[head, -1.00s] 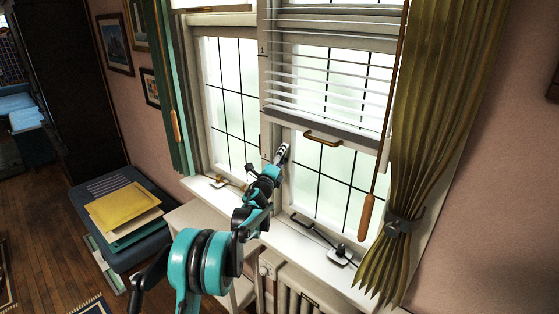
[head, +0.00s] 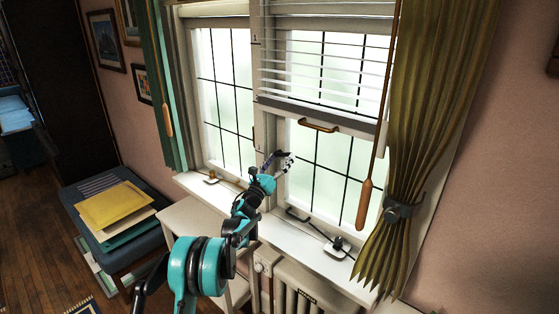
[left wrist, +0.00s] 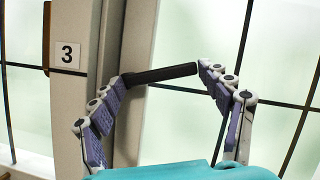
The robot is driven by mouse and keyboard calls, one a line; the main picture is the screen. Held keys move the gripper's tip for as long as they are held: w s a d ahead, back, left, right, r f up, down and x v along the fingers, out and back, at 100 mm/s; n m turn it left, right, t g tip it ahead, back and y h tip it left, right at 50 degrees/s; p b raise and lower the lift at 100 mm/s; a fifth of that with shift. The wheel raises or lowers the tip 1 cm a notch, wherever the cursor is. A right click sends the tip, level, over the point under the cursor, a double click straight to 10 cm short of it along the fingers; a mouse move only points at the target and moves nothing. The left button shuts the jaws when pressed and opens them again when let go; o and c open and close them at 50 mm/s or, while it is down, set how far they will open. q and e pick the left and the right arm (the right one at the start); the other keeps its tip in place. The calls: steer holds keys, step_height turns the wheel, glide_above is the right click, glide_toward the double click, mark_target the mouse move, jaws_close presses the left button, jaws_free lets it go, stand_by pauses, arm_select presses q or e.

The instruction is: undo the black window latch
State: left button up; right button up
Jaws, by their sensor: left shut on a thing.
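The black window latch (left wrist: 160,74) is a dark bar beside the white window post, in front of the right window's pane. My right gripper is not in view.
A plate marked 3 (left wrist: 67,54) is on the post. On the sill stand a black-knobbed fitting (head: 338,246) and a brass fitting (head: 210,178). An olive curtain (head: 430,130) bounds the right side.

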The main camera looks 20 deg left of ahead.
arm_select(q)
steer(key=shift+f+m+g+h+b, duration=0.2)
steer(key=shift+m+h, duration=0.3)
steer(key=shift+m, duration=0.4)
steer(key=shift+f+m+g+h+b, duration=0.1)
steer(key=shift+f+m+h, duration=0.35)
steer(key=shift+m, duration=0.45)
steer(key=shift+f+m+g+h+b, duration=0.15)
steer(key=shift+m+h, duration=0.4)
steer(key=shift+m, duration=0.65)
steer(key=o, duration=1.7)
steer(key=v, duration=1.2)
steer(key=shift+f, duration=0.15)
